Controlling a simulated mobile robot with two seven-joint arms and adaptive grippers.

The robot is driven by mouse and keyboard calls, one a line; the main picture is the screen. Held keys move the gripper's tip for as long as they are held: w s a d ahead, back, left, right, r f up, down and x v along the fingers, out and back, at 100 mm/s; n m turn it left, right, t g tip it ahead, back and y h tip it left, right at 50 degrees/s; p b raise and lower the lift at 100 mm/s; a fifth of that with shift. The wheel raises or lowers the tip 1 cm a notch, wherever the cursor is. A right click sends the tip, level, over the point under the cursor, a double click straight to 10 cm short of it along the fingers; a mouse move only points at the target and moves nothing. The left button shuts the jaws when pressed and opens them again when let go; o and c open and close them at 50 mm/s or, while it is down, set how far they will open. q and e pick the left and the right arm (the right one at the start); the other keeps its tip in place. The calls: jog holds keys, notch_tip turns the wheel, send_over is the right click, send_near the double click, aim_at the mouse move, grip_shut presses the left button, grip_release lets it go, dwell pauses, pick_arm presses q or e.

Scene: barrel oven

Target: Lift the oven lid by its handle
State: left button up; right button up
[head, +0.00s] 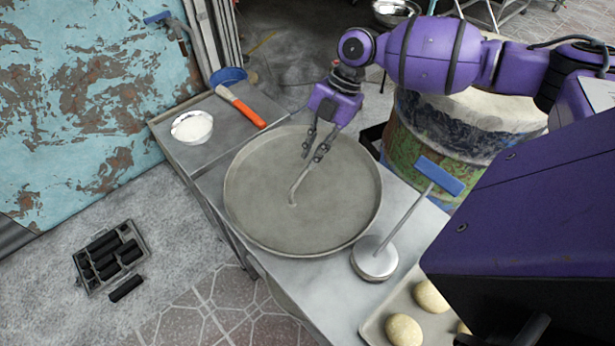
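The oven lid (265,215) is a wide, round, grey metal disc with a raised rim, lying flat on the metal table in the head view. Its handle (297,188) is a thin bent metal rod rising from near the middle of the lid. My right gripper (312,157) points down over the lid at the handle's upper end. Its two dark fingers stand apart with a gap between the tips. The fingers hide the handle's top, and whether they touch it I cannot tell. My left gripper is not in view.
A round metal press with a blue grip (440,175) stands right of the lid. A dough tray (375,328) is at the front right. A bowl of white powder (192,127) and an orange-handled tool (241,107) lie behind left. A painted barrel (425,145) stands behind right.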

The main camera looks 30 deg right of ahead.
aim_at(303, 171)
jog(key=x, duration=0.6)
jog(key=shift+s+a+f, duration=0.1)
jog(key=shift+a+f, duration=0.2)
jog(key=shift+f, duration=0.05)
grip_shut()
jog(key=shift+r, duration=0.15)
